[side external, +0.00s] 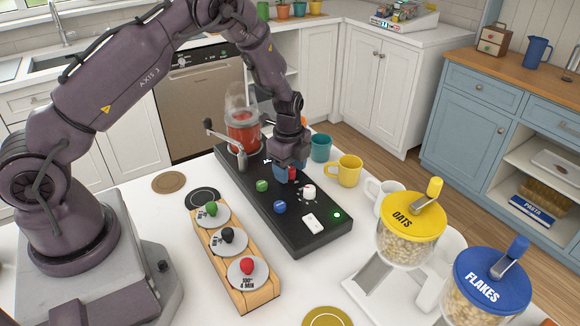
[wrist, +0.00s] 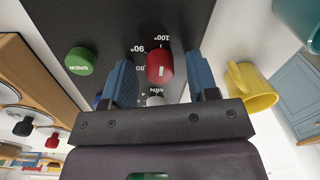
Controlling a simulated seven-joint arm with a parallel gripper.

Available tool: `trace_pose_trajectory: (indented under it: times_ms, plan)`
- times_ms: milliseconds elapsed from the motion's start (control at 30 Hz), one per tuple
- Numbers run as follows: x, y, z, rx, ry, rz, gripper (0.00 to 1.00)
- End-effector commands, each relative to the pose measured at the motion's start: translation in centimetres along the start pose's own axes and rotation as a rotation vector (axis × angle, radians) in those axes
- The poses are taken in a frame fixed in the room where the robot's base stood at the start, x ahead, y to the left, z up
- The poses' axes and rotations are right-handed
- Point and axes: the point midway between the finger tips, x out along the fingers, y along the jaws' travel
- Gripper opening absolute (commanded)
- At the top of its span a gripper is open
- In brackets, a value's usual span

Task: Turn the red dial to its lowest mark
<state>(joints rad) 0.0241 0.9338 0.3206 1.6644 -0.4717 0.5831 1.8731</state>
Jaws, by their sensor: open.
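The red dial (wrist: 160,68) sits on the black panel, seen close in the wrist view. Upside-down white marks stand around it: 100° above, 90° at upper left, 80 at left and MIN just below. I cannot tell for sure which mark it points to. My gripper (wrist: 161,76) is open, with one blue finger on each side of the dial. Gaps show between the fingers and the dial, so it is not gripped. In the side view my gripper (side external: 287,170) is low over the panel, and only a bit of the red dial (side external: 292,174) shows beside the fingers.
The black panel (side external: 318,242) also carries a green knob (side external: 262,186), a blue knob (side external: 280,207), a white knob (side external: 308,191) and a white switch (side external: 313,223). A blender (side external: 243,130) stands behind. A yellow mug (side external: 348,171) and a teal mug (side external: 320,147) stand close right.

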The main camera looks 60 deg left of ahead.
Motion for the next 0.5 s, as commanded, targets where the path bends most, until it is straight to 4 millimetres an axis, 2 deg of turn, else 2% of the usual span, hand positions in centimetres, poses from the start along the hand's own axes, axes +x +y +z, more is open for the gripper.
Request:
trace_pose_trajectory:
  times_ms: [33,233,500]
  plan:
    - [-0.02,-0.01,0.0,0.0,0.0,0.0,0.49]
    - [-0.04,-0.01,0.0,0.0,0.0,0.0,0.04]
    - [-0.06,-0.02,0.01,-0.018,-0.001,-0.001,0.05]
